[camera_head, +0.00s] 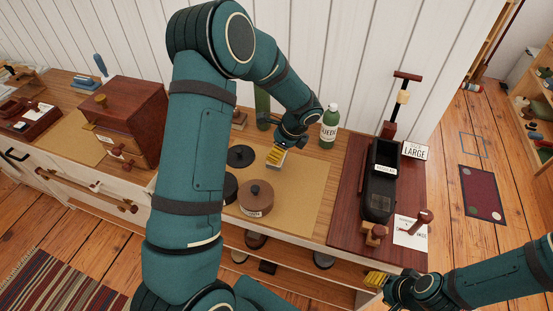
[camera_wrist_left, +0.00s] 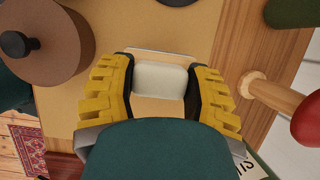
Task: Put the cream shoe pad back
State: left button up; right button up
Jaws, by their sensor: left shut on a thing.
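The cream shoe pad (camera_wrist_left: 160,80) is a small pale block in the left wrist view. It sits between the yellow fingers of my left gripper (camera_wrist_left: 160,88), which is shut on it. In the head view my left gripper (camera_head: 276,157) is over the tan mat (camera_head: 300,205) on the bench, and its fingers and arm mostly hide the pad. A thin pale edge (camera_wrist_left: 160,52) shows just beyond the pad; I cannot tell whether the pad touches it. My right gripper (camera_head: 376,279) is near the bench's front right edge, and its finger opening is unclear.
A brown round tin (camera_head: 256,198) and a black round lid (camera_head: 241,156) stand close to my left gripper. A green bottle (camera_head: 329,125) stands behind right. A wooden cabinet (camera_head: 125,115) stands left.

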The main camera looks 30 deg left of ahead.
pick_arm(q)
notch_tip(320, 180, down, 3)
jog(key=shift+f+b, duration=0.1)
jog(key=shift+b, duration=0.2)
jog(key=shift+f, duration=0.25)
jog(key=shift+f, duration=0.1)
jog(key=o, duration=1.1)
